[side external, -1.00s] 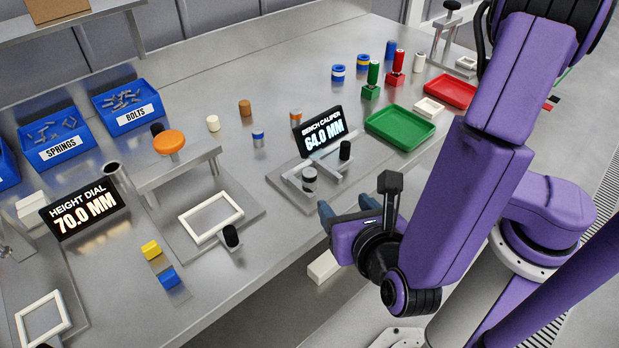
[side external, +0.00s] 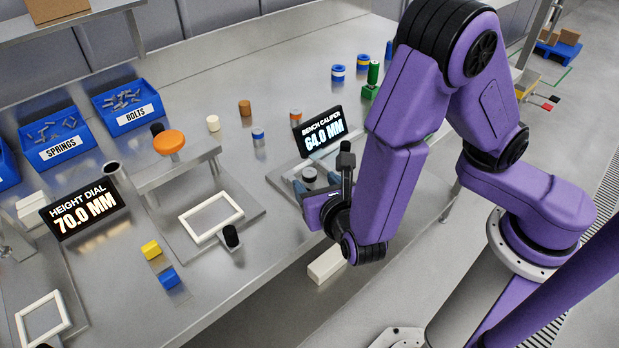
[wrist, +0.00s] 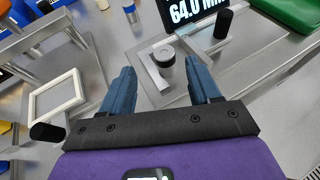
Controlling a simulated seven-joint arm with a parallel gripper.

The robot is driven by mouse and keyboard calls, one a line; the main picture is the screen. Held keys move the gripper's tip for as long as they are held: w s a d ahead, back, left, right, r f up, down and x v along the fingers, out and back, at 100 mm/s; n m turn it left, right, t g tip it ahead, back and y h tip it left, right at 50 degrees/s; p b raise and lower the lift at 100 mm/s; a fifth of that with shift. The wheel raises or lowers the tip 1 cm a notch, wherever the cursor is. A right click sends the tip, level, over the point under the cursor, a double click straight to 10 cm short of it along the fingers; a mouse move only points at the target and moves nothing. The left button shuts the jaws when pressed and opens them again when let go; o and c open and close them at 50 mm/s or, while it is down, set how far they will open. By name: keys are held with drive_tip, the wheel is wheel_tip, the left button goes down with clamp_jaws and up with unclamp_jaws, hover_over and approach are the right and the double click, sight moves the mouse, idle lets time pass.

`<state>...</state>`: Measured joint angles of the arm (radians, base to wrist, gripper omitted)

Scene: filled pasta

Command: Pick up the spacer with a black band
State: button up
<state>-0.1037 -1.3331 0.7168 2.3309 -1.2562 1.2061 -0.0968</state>
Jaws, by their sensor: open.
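The spacer with a black band (side external: 309,174) is a short grey cylinder standing upright in the bench caliper (side external: 275,180). In the wrist view the spacer (wrist: 166,63) shows from above, next to a pale metal jaw of the caliper. My gripper (side external: 314,188) is at the front of the caliper, partly hiding the spacer's lower part in the side view. In the wrist view its blue fingers (wrist: 160,78) are spread wide, with the spacer just ahead, between the lines of the two tips. The gripper is open and holds nothing.
The caliper's display (side external: 318,131) reads 64.0 mm and stands behind the spacer. A black knob (wrist: 222,23) stands right of it. A white frame (side external: 211,217) lies to the left. Other spacers (side external: 258,137) stand farther back. The bench's front edge is close to my gripper.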

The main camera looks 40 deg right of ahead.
sight(309, 171)
drive_tip(key=x, duration=0.4)
drive_tip(key=shift+s+d, duration=0.15)
drive_tip(key=shift+d, duration=0.15)
drive_tip(key=shift+w+d+f, duration=0.2)
drive_tip(key=shift+w, duration=0.4)
drive_tip(key=shift+c, duration=0.3)
clamp_jaws()
drive_tip(key=shift+r, duration=0.15)
